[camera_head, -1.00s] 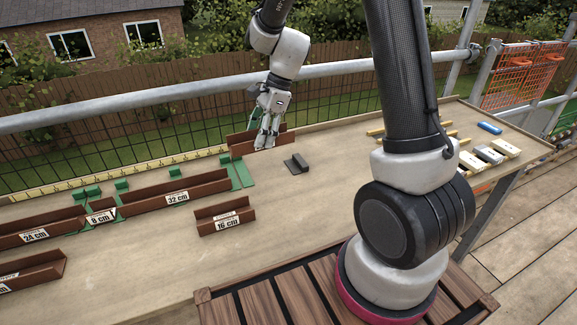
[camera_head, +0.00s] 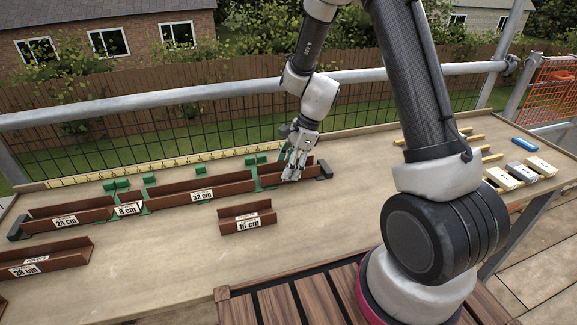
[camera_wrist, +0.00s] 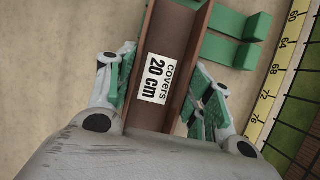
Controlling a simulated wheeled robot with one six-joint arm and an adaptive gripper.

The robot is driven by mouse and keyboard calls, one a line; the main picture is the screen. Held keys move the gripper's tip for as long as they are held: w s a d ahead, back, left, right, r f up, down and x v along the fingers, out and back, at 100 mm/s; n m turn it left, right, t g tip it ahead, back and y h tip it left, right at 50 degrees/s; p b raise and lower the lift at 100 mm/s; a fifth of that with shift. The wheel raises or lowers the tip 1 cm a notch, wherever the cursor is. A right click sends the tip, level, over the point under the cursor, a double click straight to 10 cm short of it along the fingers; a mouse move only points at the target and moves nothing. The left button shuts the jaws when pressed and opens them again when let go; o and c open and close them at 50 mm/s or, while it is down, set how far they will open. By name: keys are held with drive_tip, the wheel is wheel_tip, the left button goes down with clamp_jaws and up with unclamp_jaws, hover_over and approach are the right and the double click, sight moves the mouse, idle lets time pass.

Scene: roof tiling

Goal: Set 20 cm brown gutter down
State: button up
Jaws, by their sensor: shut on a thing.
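The 20 cm brown gutter (camera_wrist: 176,46) lies between the fingers of my gripper (camera_wrist: 160,95) in the wrist view, its white "covers 20 cm" label facing the camera. In the head view my gripper (camera_head: 291,172) is shut on this gutter (camera_head: 270,178) at the right end of the gutter row. The gutter sits in line with the 32 cm gutter (camera_head: 225,187), beside green brackets. A dark end piece (camera_head: 324,170) is at its right end. Whether the gutter bears fully on the brackets is hard to tell.
The 24 cm (camera_head: 85,217) and 8 cm (camera_head: 127,210) gutters continue the row leftward. A yellow ruler (camera_head: 150,170) runs behind. The front middle of the table is clear.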

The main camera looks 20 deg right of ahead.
drive_tip(key=shift+f, duration=0.15)
drive_tip(key=shift+f, duration=0.25)
drive_tip(key=o, duration=1.1)
drive_tip(key=v, duration=1.2)
drive_tip(key=s+d+r+n+t+h, duration=0.1)
drive_tip(key=s+d+r+n, duration=0.1)
drive_tip(key=s+r+n, duration=0.3)
drive_tip(key=s+d+r+n+t+h, duration=0.1)
drive_tip(key=s+d+r+n, duration=0.2)
drive_tip(key=s+r, duration=0.35)
drive_tip(key=s+d+r+n, duration=0.1)
drive_tip(key=s+n, duration=0.2)
drive_tip(key=s, duration=0.1)
drive_tip(key=s+d+r+n+t+h, duration=0.1)
drive_tip(key=s+d+r+n, duration=0.1)
drive_tip(key=s, duration=0.3)
drive_tip(key=s+d+r+n+t+h, duration=0.1)
drive_tip(key=s+d+r+n, duration=0.1)
drive_tip(key=s+n, duration=0.2)
drive_tip(key=shift+s+d+r+n, duration=0.15)
drive_tip(key=shift+s+d+n, duration=0.1)
drive_tip(key=shift+n, duration=0.25)
